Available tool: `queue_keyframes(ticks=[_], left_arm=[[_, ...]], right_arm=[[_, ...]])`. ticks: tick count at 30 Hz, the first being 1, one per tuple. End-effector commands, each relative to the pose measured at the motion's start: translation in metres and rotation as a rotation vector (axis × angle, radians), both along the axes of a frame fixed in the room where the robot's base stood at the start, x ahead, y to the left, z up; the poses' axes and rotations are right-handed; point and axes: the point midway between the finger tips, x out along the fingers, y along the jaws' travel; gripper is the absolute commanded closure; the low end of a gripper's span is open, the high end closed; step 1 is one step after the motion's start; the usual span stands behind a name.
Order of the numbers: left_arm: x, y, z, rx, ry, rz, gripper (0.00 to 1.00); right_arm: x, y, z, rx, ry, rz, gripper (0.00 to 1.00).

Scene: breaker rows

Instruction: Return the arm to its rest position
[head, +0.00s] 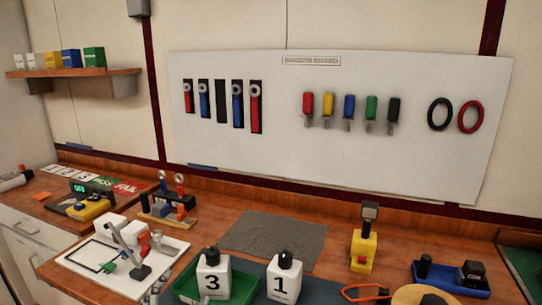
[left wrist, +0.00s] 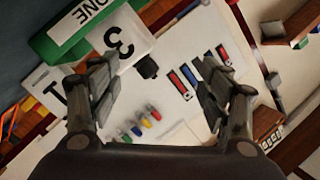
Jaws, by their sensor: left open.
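My left gripper (left wrist: 158,92) shows in the left wrist view with its two fingers spread wide and nothing held between them. It does not show in the head view, and neither does my right gripper. A white bottle marked 3 (head: 213,283) stands upright in a green tray (head: 187,282) at the front of the bench. In the left wrist view the bottle (left wrist: 117,40) and the green tray's edge (left wrist: 68,30) lie beyond the finger on the picture's left. I see no contact between finger and bottle.
A white bottle marked 1 (head: 285,279) stands right of the tray. A white board with small parts (head: 82,262) lies to the left. A yellow device (head: 363,250) and orange-handled pliers (head: 365,291) are to the right. The grey mat (head: 273,236) is clear. A tool panel (head: 340,150) hangs behind.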

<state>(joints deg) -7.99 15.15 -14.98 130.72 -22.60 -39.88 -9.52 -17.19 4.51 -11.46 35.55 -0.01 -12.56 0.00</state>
Motion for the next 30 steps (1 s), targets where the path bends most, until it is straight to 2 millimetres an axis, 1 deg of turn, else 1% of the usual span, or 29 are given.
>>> queue_keyframes(ticks=[1, 2, 3, 5, 6, 8, 9, 11, 12, 14, 15, 19, 20, 22, 26, 29, 30], left_arm=[[-0.018, 0.009, -0.035, -0.068, 0.13, 0.046, 0.29], [-0.03, 0.013, -0.054, -0.107, 0.205, 0.072, 0.29], [-0.046, 0.018, -0.077, -0.153, 0.301, 0.105, 0.29], [-0.074, 0.022, -0.11, -0.217, 0.44, 0.153, 0.29], [-0.093, 0.024, -0.128, -0.252, 0.526, 0.181, 0.29], [-0.12, 0.025, -0.151, -0.298, 0.641, 0.219, 0.29], [-0.138, 0.025, -0.163, -0.324, 0.712, 0.241, 0.29], [-0.164, 0.024, -0.179, -0.359, 0.808, 0.273, 0.29], [-0.18, 0.023, -0.188, -0.378, 0.867, 0.291, 0.29], [-0.205, 0.021, -0.198, -0.406, 0.952, 0.315, 0.29], [-0.221, 0.02, -0.205, -0.422, 1.007, 0.334, 0.29], [-0.271, 0.015, -0.218, -0.465, 1.173, 0.382, 0.29], [-0.263, 0.015, -0.228, -0.459, 1.164, 0.38, 0.29], [-0.257, 0.014, -0.247, -0.455, 1.168, 0.38, 0.29], [-0.251, 0.013, -0.283, -0.45, 1.181, 0.382, 0.29], [-0.249, 0.012, -0.316, -0.445, 1.195, 0.384, 0.29], [-0.249, 0.012, -0.331, -0.443, 1.2, 0.385, 0.29]], right_arm=[[0.0, 0.0, 0.0, 0.0, 0.0, 0.0, 0.49], [0.0, 0.0, 0.0, 0.0, -0.001, 0.0, 0.49], [0.0, 0.0, 0.0, 0.0, -0.001, 0.0, 0.49], [0.0, 0.0, 0.0, 0.0, -0.001, 0.0, 0.49], [0.001, 0.0, 0.0, 0.0, -0.001, 0.0, 0.49], [0.001, 0.0, 0.0, 0.0, -0.001, 0.0, 0.49], [0.001, 0.0, 0.0, 0.0, -0.001, 0.0, 0.49], [0.001, 0.0, 0.0, 0.0, -0.001, 0.0, 0.49], [0.001, 0.0, 0.0, 0.0, 0.0, 0.0, 0.49], [0.0, 0.0, 0.0, 0.0, 0.0, 0.0, 0.49], [0.0, 0.0, 0.0, 0.0, 0.0, 0.0, 0.49], [0.0, 0.0, 0.0, -0.001, 0.0, 0.0, 0.49], [0.001, 0.0, 0.0, -0.001, 0.0, 0.0, 0.49], [0.001, 0.0, 0.0, -0.001, -0.001, 0.0, 0.49], [0.0, -0.001, 0.0, -0.001, 0.001, 0.0, 0.49], [0.0, -0.001, 0.0, -0.001, 0.001, 0.0, 0.49], [0.0, -0.001, 0.0, -0.001, 0.001, 0.0, 0.49]])
